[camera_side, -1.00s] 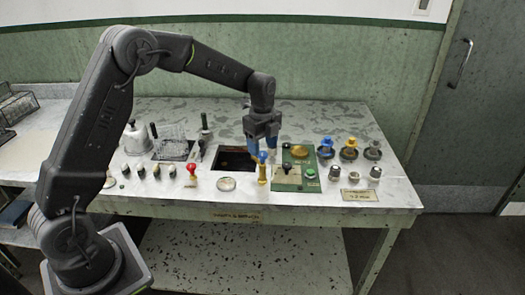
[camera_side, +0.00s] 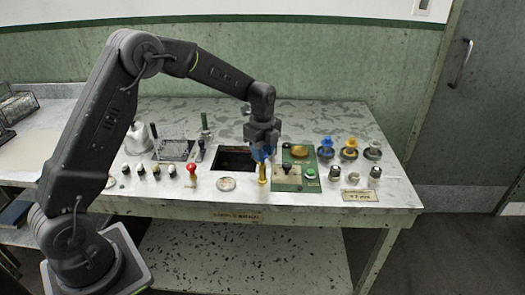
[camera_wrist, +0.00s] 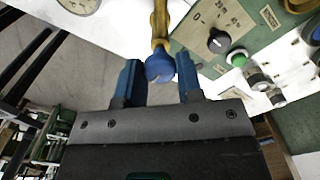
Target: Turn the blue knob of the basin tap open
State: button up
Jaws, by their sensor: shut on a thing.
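The basin tap is a brass post (camera_side: 262,174) standing on the bench front, right of the dark basin opening (camera_side: 233,159). Its round blue knob (camera_wrist: 160,67) sits at the end of the brass post in the wrist view. My gripper (camera_wrist: 157,72) has its blue-padded fingers on both sides of this knob and is shut on it. In the side view my gripper (camera_side: 263,156) points down over the tap and its fingers mostly hide the knob. The exact turn of the knob cannot be told.
A green panel (camera_side: 312,172) with a black dial (camera_side: 287,168) and a green button (camera_side: 310,173) lies close right of the tap. A red-topped knob (camera_side: 191,169) and a round gauge (camera_side: 227,184) are to the left. Several coloured valves stand further right.

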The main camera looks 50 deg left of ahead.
jog(key=shift+c, duration=0.5)
jog(key=shift+n, duration=0.3)
jog(key=n, duration=0.3)
jog(key=shift+n, duration=0.4)
jog(key=n, duration=0.4)
jog(key=shift+n, duration=0.3)
jog(key=n, duration=0.4)
jog(key=shift+r+n, duration=0.1)
jog(key=shift+n, duration=2.4)
jog(key=o, duration=0.9)
